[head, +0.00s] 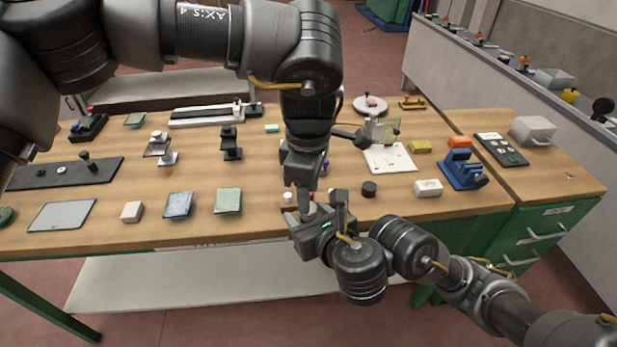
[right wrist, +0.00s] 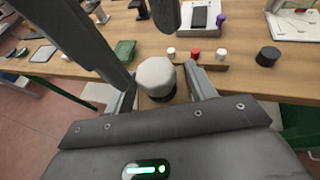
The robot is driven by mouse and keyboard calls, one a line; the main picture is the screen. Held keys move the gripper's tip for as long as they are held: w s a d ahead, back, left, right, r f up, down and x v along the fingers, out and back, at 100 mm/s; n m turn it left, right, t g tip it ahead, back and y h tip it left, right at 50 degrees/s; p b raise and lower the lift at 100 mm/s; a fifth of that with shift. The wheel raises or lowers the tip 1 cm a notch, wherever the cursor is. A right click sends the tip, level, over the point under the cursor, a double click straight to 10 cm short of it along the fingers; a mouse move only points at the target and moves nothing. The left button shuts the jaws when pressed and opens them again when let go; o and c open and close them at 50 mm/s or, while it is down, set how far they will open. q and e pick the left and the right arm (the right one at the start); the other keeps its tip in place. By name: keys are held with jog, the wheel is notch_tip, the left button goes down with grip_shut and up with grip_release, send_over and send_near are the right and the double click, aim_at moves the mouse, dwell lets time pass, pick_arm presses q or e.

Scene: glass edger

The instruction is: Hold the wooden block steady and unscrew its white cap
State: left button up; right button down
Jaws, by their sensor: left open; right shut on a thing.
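The wooden block (right wrist: 152,102) is between the fingers of my right gripper (right wrist: 165,95), low in the right wrist view. Its pale grey-white cap (right wrist: 156,76) sits on top, with a dark ring beneath it. My right gripper is shut on the block at the table's front edge in the head view (head: 318,212). My left gripper (head: 304,192) points down from above, open, close to the right gripper. The block is mostly hidden by my grippers in the head view.
A wooden strip (right wrist: 212,67) with white and red knobs lies just behind the block. A black round knob (head: 369,188) and a white block (head: 428,187) stand to the right. A green pad (head: 228,200) lies left. Some bare tabletop lies between the things.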

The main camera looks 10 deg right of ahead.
pick_arm(q)
jog(key=shift+f, duration=2.3)
jog(key=c, duration=0.8)
jog(key=n, duration=0.3)
jog(key=o, duration=1.1)
jog(key=shift+r, duration=0.1)
notch_tip(320, 180, up, 4)
jog(key=shift+f, duration=0.2)
jog(key=shift+s+r, duration=0.1)
jog(key=shift+r, duration=0.3)
